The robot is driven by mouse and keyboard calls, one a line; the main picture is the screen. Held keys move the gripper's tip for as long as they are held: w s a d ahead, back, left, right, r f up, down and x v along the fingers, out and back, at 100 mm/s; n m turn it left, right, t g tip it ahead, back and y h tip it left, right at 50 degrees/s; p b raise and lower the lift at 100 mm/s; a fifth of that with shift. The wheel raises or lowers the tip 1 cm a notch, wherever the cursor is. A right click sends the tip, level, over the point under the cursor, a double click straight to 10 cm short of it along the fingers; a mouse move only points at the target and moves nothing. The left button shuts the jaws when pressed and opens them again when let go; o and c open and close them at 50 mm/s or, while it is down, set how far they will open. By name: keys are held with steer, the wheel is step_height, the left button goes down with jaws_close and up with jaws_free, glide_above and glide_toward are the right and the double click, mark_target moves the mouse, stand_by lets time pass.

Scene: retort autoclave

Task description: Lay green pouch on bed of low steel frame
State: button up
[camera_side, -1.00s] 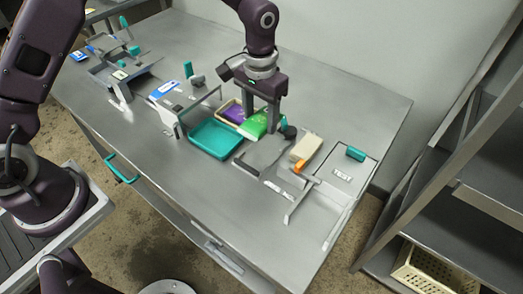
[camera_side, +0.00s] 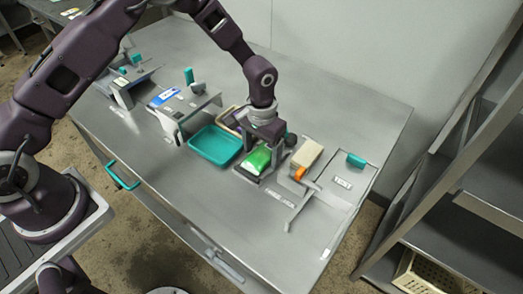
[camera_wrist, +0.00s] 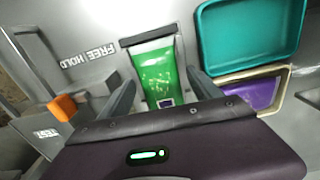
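The green pouch (camera_side: 257,160) lies level at or just above the low steel frame (camera_side: 245,177), whose bed is mostly hidden beneath it. In the wrist view the pouch (camera_wrist: 157,72) points away from me, its far end by the frame's dark end bar (camera_wrist: 147,36). My gripper (camera_side: 262,150) is over the pouch, pointing down. Whether the pouch's underside touches the bed is hidden.
A teal tray (camera_side: 215,145) and a beige tray (camera_wrist: 285,78) with a purple pouch (camera_wrist: 262,95) stand beside the frame. On the other side are a cream block (camera_side: 307,153), an orange piece (camera_side: 299,174) and a TEST fixture (camera_side: 342,182). The table front is clear.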

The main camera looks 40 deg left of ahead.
step_height(320, 180, up, 12)
step_height(320, 180, up, 10)
steer(key=t, duration=0.1)
glide_above(261, 154)
steer(key=s+a, duration=0.3)
steer(key=s, duration=0.1)
steer(key=s+a+r+t, duration=0.2)
steer(key=s+a+r, duration=0.2)
steer(key=s+r, duration=0.45)
steer(key=s+a+t, duration=0.2)
steer(key=s, duration=1.3)
steer(key=shift+r+t, duration=0.25)
steer(key=shift+t, duration=0.05)
